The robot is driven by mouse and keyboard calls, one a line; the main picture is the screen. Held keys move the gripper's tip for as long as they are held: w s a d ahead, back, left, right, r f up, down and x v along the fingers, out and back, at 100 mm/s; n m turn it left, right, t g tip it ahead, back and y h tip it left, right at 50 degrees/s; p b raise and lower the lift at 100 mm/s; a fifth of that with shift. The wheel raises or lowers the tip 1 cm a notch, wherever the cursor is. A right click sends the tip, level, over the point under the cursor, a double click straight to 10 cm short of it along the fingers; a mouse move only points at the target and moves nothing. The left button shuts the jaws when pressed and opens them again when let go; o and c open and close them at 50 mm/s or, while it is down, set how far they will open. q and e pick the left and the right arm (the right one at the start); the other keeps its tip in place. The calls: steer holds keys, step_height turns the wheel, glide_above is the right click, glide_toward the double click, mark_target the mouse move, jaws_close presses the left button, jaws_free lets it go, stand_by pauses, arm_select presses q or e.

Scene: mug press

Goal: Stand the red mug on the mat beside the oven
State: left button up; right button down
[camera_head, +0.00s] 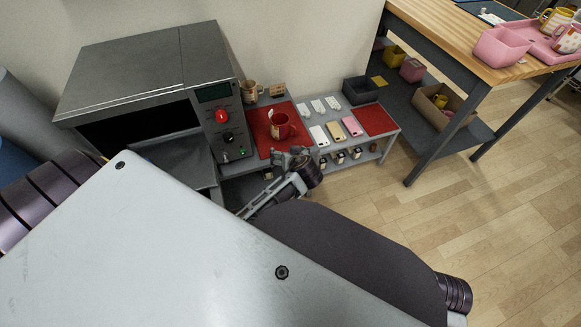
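The red mug (279,127) stands upright on the red mat (260,123) beside the grey oven (150,75). The mat lies on a low grey bench, right of the oven's control panel. My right gripper (292,153) is just in front of the mug, over the mat's near edge. It looks apart from the mug, and its fingers are too small and overlapped to tell open from shut. My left gripper is not seen; only part of the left arm (50,195) shows at the left edge. A large grey panel of my body hides the lower left.
A patterned mug (251,91) stands behind the mat. Several phone-like items (336,131), a dark bin (360,90) and a second red mat (376,120) are to the right. The oven's front (185,150) looks open. A wooden table (450,35) stands farther right; the floor between is clear.

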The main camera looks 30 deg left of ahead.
arm_select(q)
steer(key=s+d+f+m+g+h, duration=0.1)
steer(key=s+d+m+h, duration=0.3)
steer(key=s, duration=0.6)
steer(key=s+d+f+m+g+h, duration=0.1)
steer(key=s+d+m+g+h, duration=0.2)
steer(key=s+d+m+h, duration=0.2)
steer(key=s+d+m, duration=0.1)
steer(key=s+d, duration=0.2)
steer(key=s, duration=0.2)
steer(key=shift+d+f, duration=0.15)
steer(key=shift+d, duration=0.1)
steer(key=shift+w+f+p, duration=0.1)
steer(key=shift+f+p, duration=0.05)
steer(key=shift+p, duration=0.3)
arm_select(e)
steer(key=shift+f, duration=0.1)
